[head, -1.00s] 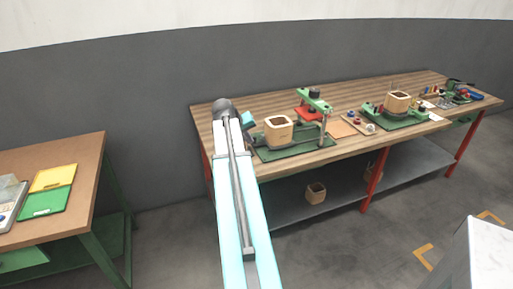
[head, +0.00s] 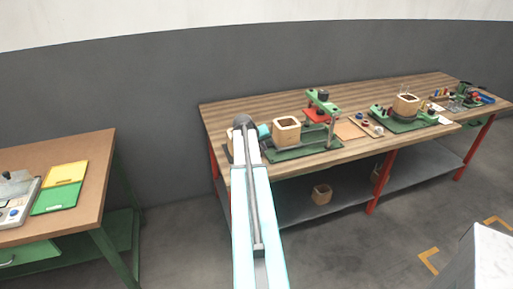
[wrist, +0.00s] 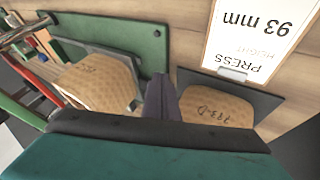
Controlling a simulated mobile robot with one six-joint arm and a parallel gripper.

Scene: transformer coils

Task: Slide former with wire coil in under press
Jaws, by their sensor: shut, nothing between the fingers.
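A pale wooden former (head: 286,130) stands upright on the green press base (head: 310,150), left of the press (head: 322,104) with its red plate, not below that plate. The wrist view shows this former (wrist: 95,85) on a grey plate over the green base. I cannot make out wire on it. My gripper (head: 264,132) is just left of the former, partly hidden by my arm. In the wrist view its dark fingers (wrist: 160,88) are together and empty, between this former and a second one marked 793-D (wrist: 215,110). Contact with either cannot be told.
The second former (head: 230,148) is mostly hidden behind my arm. A "PRESS HEIGHT 93 mm" card (wrist: 250,35) lies near it. Right of the press are a small tray (head: 355,128) and another green fixture with a former (head: 406,103). A side table (head: 85,150) stands left.

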